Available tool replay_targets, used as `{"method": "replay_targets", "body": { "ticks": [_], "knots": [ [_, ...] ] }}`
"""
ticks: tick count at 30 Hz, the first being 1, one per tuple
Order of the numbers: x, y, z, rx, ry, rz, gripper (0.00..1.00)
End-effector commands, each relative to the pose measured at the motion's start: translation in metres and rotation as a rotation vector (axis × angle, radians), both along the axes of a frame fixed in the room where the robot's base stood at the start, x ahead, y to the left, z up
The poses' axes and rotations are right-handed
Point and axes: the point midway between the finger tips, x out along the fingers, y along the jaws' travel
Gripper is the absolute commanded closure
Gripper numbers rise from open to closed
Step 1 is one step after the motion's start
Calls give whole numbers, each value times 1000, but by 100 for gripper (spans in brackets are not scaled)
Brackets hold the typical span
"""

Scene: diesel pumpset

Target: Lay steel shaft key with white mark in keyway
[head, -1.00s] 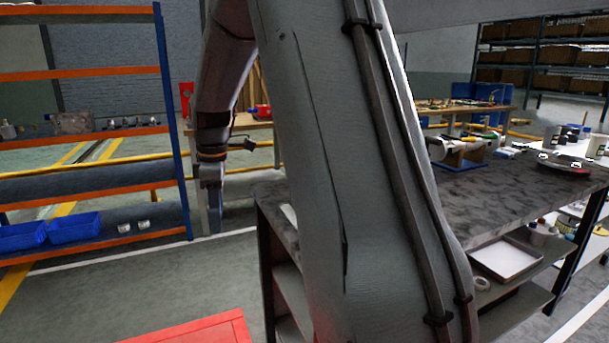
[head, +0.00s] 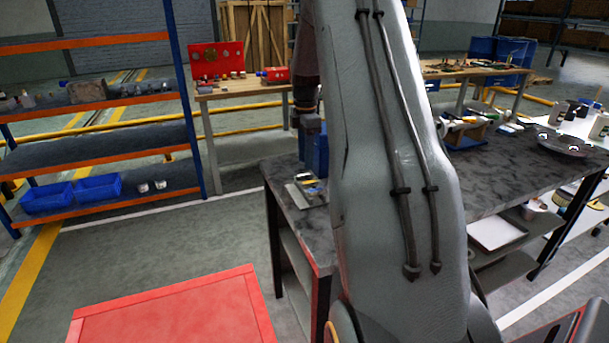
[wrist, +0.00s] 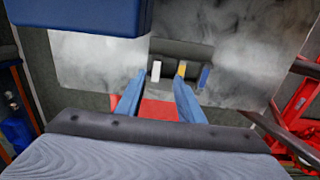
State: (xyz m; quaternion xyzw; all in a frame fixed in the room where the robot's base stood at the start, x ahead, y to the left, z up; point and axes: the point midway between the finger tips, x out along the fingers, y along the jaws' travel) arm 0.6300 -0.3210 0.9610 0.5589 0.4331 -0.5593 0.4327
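The key with the white mark (wrist: 156,71) lies in a row with a yellow-marked key (wrist: 182,69) and a blue-marked key (wrist: 204,77), on a dark holder on the grey bench top. My gripper (wrist: 159,82) is open, its two blue fingers apart and empty, with the white-marked key seen beyond the gap. Whether the fingers are level with the key cannot be told. In the head view the small key holder (head: 307,190) is at the bench's left end, partly hidden by my arm. A pale cylindrical part on a blue stand (head: 466,134) is farther right; no keyway is discernible.
The dark bench top (head: 500,175) carries a round metal plate (head: 565,143) at right. A red-topped surface (head: 170,315) stands front left. A shelf rack (head: 95,120) is at left, and a wooden table (head: 245,90) behind. Floor between rack and bench is clear.

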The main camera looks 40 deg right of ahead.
Motion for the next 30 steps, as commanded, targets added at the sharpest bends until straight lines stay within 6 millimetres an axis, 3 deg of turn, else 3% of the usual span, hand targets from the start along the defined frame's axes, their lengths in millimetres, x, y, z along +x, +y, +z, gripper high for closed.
{"method": "replay_targets", "body": {
  "ticks": [10,20,26,30],
  "knots": [
    [7,1,-42,1,2,0,66],
    [7,1,-50,0,0,0,66],
    [7,1,-50,0,-1,0,98],
    [7,1,-50,0,-1,0,100]
  ]
}}
